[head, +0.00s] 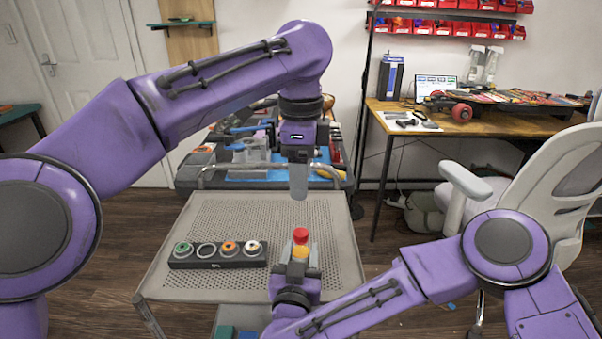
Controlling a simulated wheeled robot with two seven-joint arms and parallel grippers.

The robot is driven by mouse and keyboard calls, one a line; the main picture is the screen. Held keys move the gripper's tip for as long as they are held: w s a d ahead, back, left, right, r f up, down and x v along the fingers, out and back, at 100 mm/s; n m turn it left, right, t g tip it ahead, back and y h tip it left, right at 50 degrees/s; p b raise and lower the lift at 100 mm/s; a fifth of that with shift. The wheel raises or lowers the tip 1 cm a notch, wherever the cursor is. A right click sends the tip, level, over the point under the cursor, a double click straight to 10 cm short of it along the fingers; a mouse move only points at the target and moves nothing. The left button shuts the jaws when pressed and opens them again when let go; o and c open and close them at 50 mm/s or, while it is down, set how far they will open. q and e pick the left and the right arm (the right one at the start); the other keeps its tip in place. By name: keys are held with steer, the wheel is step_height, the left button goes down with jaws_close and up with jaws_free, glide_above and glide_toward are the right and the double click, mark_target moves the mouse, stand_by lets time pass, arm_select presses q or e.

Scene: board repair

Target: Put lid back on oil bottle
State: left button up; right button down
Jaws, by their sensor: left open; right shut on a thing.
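My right gripper (299,262) points away from me above the near part of the perforated cart top. It is shut on a small bottle with a yellow-orange body (300,252) and a red top (300,235). The bottle stands about upright, and its lower part is hidden by the gripper. I cannot tell whether the red top is a separate lid. My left gripper (298,195) hangs fingers down above the bottle, a little apart from the red top. It is open, its fingers seen nearly edge-on, with nothing visible between them.
A black holder (219,259) with several coloured round pieces sits on the left of the grey perforated cart (330,215). A cluttered tool cart (185,175) stands behind it. A wooden desk (455,119) and a white chair (520,190) are at right. The cart's back area is clear.

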steer(key=shift+c, duration=2.2)
jaws_free()
steer(key=s+a, duration=0.1)
steer(key=s, duration=0.9)
steer(key=shift+s+a, duration=0.15)
steer(key=shift+s, duration=0.05)
steer(key=shift+s, duration=0.1)
